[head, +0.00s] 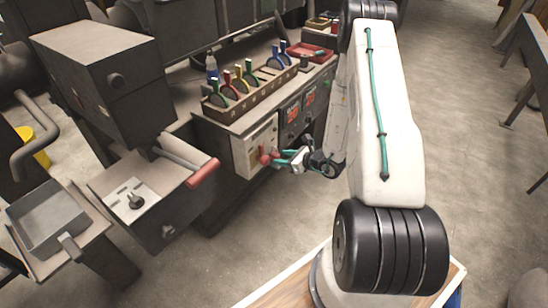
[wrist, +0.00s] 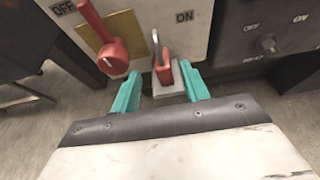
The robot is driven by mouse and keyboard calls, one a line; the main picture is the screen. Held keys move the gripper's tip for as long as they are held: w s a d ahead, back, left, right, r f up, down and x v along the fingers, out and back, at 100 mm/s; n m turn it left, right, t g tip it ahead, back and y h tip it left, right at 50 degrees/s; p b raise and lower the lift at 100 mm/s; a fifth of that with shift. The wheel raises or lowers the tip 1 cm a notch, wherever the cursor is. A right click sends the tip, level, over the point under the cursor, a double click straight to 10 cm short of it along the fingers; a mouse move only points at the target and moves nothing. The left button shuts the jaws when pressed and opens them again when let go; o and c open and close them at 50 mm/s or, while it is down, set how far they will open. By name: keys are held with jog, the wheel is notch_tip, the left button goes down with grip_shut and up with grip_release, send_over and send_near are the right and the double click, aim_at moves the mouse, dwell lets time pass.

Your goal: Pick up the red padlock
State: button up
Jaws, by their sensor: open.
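The red padlock (wrist: 164,72) with a grey shackle stands upright at a small pale ledge (wrist: 168,91) on the front of a switch panel. My gripper (wrist: 160,70) is open, with one teal finger on each side of the padlock. Gaps show between the fingers and the padlock, and I cannot tell whether either finger touches it. In the head view my gripper (head: 281,158) is at the panel's front, and the padlock is too small to tell apart there.
A red rotary handle (wrist: 112,56) sticks out just left of my left finger, between OFF and ON labels. A dark knob (wrist: 267,44) is to the right. A rack (head: 250,93) of several coloured lock-like items stands on the cabinet top. Grey floor is open below.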

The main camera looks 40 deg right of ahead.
aim_at(279, 156)
jog(key=x, duration=0.5)
jog(key=shift+w+d+f, duration=0.1)
jog(key=shift+w, duration=0.1)
grip_shut()
